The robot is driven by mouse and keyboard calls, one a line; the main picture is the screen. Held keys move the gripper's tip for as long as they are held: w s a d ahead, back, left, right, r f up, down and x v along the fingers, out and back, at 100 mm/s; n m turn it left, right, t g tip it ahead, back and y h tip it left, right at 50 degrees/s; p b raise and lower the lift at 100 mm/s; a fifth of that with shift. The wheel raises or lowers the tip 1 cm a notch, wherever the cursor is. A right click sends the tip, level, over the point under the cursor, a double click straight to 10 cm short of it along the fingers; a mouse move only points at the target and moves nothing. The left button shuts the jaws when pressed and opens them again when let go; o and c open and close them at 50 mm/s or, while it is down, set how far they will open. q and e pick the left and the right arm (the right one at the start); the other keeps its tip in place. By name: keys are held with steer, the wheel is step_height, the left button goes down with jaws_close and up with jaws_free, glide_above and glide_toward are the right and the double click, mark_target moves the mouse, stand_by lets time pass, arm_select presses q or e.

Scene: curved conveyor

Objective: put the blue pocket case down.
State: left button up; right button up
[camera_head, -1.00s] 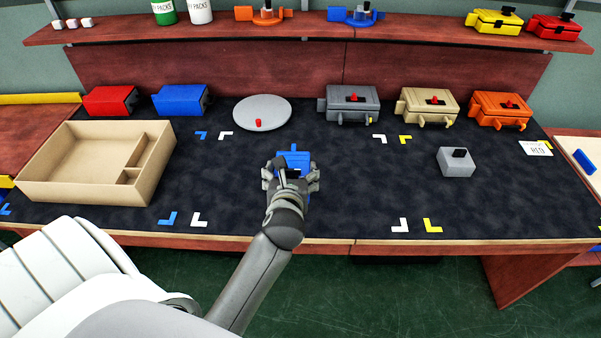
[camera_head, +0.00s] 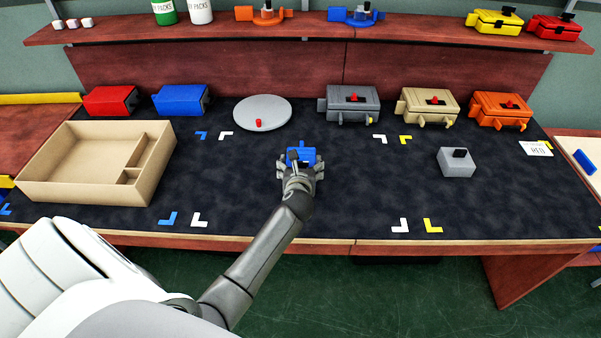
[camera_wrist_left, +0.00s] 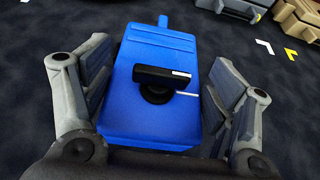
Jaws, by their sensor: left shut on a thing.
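The blue pocket case (camera_head: 302,155) is at the middle of the dark mat, mostly hidden by my left gripper in the head view. My left gripper (camera_head: 300,172) is shut on it, with a finger on each side. In the left wrist view the blue pocket case (camera_wrist_left: 160,60) fills the space between the fingers of the left gripper (camera_wrist_left: 160,95). A black knob with a white mark is on its face. I cannot tell whether the case touches the mat. My right gripper is not in view.
A tan divided tray (camera_head: 60,190) stands on the left. A round grey plate (camera_head: 262,112) with a small red piece lies behind the gripper. Grey, tan and orange cases line the back right. A grey block (camera_head: 456,163) stands right. The mat (camera_head: 350,190) around the gripper is clear.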

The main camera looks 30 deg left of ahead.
arm_select(q)
steer(key=shift+f, duration=1.4)
steer(key=shift+f, duration=0.2)
steer(key=o, duration=1.1)
steer(key=shift+r, duration=0.1)
